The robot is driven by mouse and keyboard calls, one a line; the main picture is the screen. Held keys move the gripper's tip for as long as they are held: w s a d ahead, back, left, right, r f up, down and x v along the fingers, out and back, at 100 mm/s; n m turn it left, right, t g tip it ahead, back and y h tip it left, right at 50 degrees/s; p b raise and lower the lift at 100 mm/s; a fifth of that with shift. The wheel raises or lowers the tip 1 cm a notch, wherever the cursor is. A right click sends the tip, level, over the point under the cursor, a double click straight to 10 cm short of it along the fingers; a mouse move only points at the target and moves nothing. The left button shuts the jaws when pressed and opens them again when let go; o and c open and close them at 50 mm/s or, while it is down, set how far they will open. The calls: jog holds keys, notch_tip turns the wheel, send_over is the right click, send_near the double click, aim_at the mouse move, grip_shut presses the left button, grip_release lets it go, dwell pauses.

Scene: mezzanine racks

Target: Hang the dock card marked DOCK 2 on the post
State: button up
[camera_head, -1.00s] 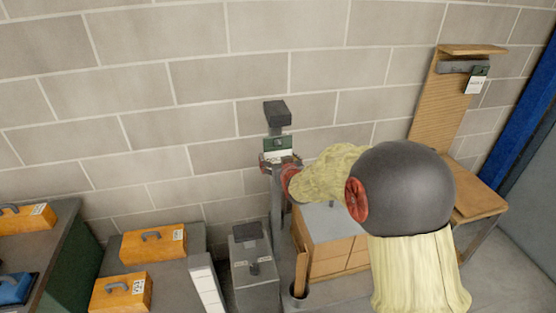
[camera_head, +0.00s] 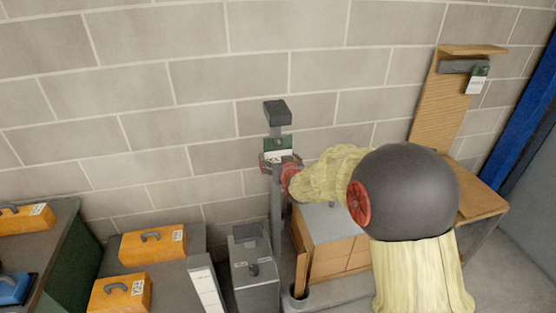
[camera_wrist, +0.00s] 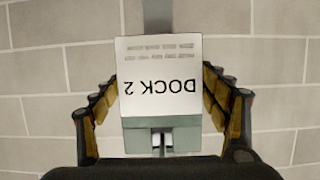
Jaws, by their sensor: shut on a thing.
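The dock card (camera_wrist: 160,75) is white with a grey-green band and reads DOCK 2, upside down in the wrist view. In the head view the card (camera_head: 278,149) shows dark green above white, just below the dark block atop the grey post (camera_head: 276,205). My gripper (camera_head: 280,163) is at the card's lower part, and in the wrist view its fingers (camera_wrist: 162,112) are shut on the card from both sides. I cannot tell whether the card's top is hooked on the post.
Another green and white card (camera_head: 477,80) hangs from a grey bar on a wooden board at right. Orange cases (camera_head: 153,243) stand on a bench at lower left. A grey box (camera_head: 254,270) and a wooden crate (camera_head: 340,255) stand near the post. A block wall is behind.

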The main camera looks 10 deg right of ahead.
jog(key=o, duration=1.2)
jog(key=shift+o, duration=0.7)
jog(key=v, duration=0.7)
jog(key=shift+b, duration=0.3)
dwell(0.4)
